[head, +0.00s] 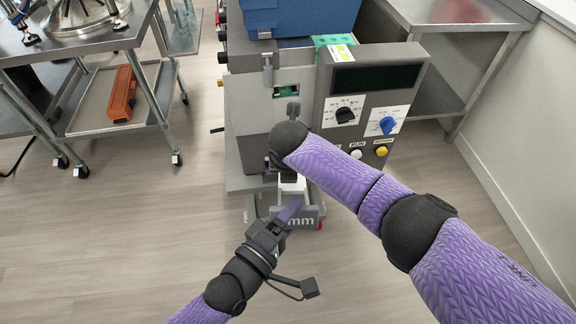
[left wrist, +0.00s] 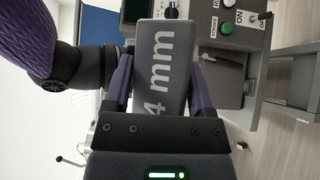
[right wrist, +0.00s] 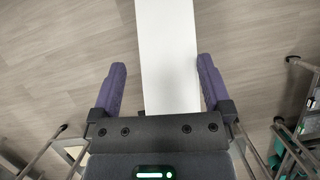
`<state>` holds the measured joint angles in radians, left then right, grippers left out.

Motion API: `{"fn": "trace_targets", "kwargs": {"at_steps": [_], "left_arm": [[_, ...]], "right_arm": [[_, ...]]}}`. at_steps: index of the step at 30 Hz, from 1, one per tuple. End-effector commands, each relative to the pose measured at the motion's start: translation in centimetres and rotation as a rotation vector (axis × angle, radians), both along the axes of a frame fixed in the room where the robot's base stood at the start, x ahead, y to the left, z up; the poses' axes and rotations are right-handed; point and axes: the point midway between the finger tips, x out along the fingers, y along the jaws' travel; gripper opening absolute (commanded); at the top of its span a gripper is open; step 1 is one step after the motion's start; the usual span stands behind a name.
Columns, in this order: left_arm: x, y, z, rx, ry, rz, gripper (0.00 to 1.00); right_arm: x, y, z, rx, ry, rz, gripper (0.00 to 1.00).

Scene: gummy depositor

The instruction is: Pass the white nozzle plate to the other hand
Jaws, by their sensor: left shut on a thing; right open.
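The nozzle plate shows a grey face marked "4 mm" in the left wrist view (left wrist: 162,50) and a long white face in the right wrist view (right wrist: 167,50). In the head view its grey "mm" part (head: 306,216) shows in front of the machine. My left gripper (left wrist: 158,66) is shut on it, a finger along each side. My right gripper (right wrist: 162,68) is open with the white face between its fingers, a gap on both sides. In the head view the right arm hides most of the right gripper.
The grey depositor machine (head: 372,88) with knobs and buttons stands right behind the plate. A blue bin (head: 300,16) sits on top. A steel cart (head: 150,100) with an orange case (head: 122,94) stands left. The floor in front is clear.

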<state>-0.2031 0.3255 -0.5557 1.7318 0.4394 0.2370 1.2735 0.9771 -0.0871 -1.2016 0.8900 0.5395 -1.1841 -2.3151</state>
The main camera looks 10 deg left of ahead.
Motion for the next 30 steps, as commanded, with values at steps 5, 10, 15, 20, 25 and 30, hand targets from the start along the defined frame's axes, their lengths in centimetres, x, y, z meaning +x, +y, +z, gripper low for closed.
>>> {"fn": "trace_targets", "kwargs": {"at_steps": [5,10,15,20,25,30], "left_arm": [[0.08,0.01,0.17,-0.001,-0.006,0.001,0.0],[0.07,0.0,0.17,-0.001,-0.006,0.001,0.0],[0.07,0.0,0.15,-0.001,-0.005,0.001,0.0],[0.06,0.01,0.12,0.0,-0.004,0.001,0.0],[0.05,0.01,0.11,0.0,-0.004,0.001,0.0],[0.05,0.01,0.1,0.0,-0.004,0.001,0.0]], "right_arm": [[-0.06,-0.02,-0.04,0.0,0.002,0.0,0.96],[-0.07,0.01,-0.01,0.0,0.003,0.0,0.6],[-0.07,0.02,0.0,0.0,0.002,0.0,0.24],[-0.06,0.0,0.01,0.0,0.002,0.0,0.0],[-0.04,0.0,0.03,0.0,0.002,0.0,0.0],[-0.05,0.0,0.03,0.0,0.002,0.0,0.0]]}}
